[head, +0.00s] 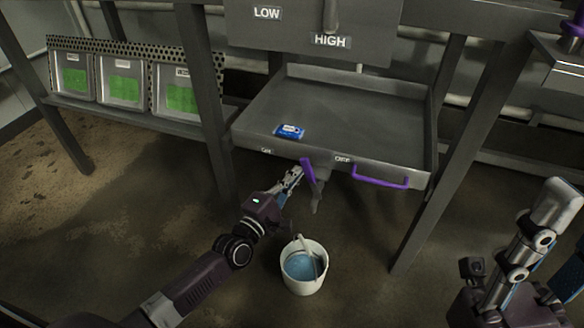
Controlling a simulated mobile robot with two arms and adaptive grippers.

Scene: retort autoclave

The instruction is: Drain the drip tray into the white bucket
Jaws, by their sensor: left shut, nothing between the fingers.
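The grey drip tray (375,128) sits under the LOW/HIGH panel, with a purple handle (380,182) on its front. A purple lever (309,171) stands at the tray's front edge above a grey drain spout (316,196), its top leaning slightly left. The white bucket (303,286) stands on the floor below the spout, with blue inside. My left gripper (296,174) is shut and empty, close to the lever's left side; I cannot tell if they touch. My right gripper (535,235) shows partly at the lower right; its jaw opening is unclear.
A blue packet (290,131) lies in the tray. Green-fronted bins (122,88) stand on a shelf at the left. Dark frame legs (443,170) flank the tray. The floor around the bucket is mostly clear.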

